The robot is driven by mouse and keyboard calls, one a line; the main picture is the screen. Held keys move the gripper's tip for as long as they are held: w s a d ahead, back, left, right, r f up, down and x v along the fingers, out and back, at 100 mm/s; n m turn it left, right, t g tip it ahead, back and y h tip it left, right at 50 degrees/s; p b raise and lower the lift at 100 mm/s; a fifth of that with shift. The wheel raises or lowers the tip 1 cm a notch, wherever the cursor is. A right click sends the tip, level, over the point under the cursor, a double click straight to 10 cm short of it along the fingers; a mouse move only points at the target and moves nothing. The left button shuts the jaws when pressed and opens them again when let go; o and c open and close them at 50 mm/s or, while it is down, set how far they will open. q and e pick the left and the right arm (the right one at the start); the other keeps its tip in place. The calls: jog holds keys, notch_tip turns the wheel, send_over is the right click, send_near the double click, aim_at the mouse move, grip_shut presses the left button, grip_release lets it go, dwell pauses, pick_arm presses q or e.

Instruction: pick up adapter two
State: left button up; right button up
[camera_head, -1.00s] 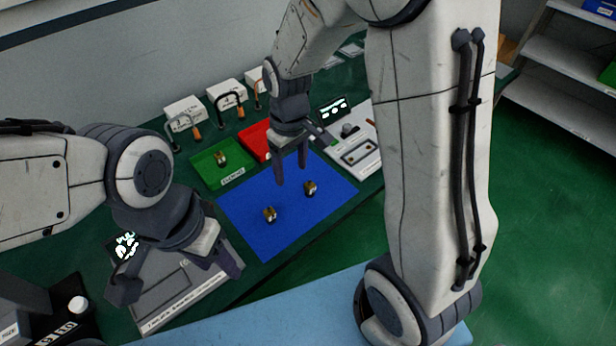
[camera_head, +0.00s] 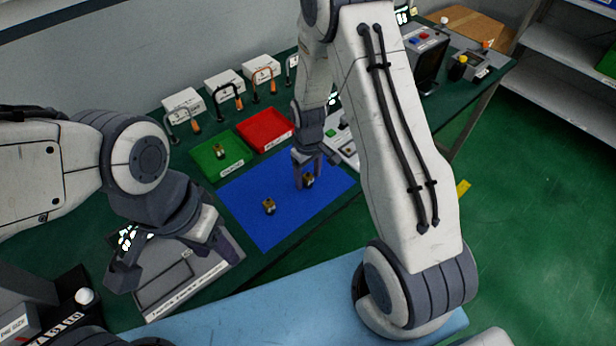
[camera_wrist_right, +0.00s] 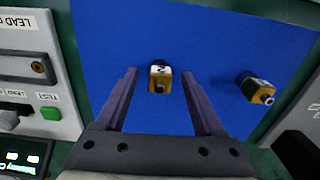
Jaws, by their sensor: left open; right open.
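A small brass-and-black adapter with a white top mark that looks like a 2 (camera_wrist_right: 160,77) lies on the blue mat (camera_head: 250,228). In the right wrist view it sits between the spread fingers of my right gripper (camera_wrist_right: 160,88), near their tips, with gaps on both sides. In the head view the same adapter (camera_head: 309,182) is beside the right gripper (camera_head: 309,175), partly behind its fingers. A second adapter (camera_head: 268,206) lies on the mat to the left; it also shows in the right wrist view (camera_wrist_right: 257,88). My left gripper (camera_head: 175,262) is open and empty.
A green tray (camera_head: 208,173) holds another adapter (camera_head: 220,152). A red tray (camera_head: 265,131) beside it looks empty. White boxes with handled leads (camera_head: 225,85) stand behind. A panel with a green test button (camera_wrist_right: 50,113) borders the mat.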

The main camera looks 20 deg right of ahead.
jog(key=shift+f, duration=0.7)
grip_shut()
jog(key=shift+r, duration=0.1)
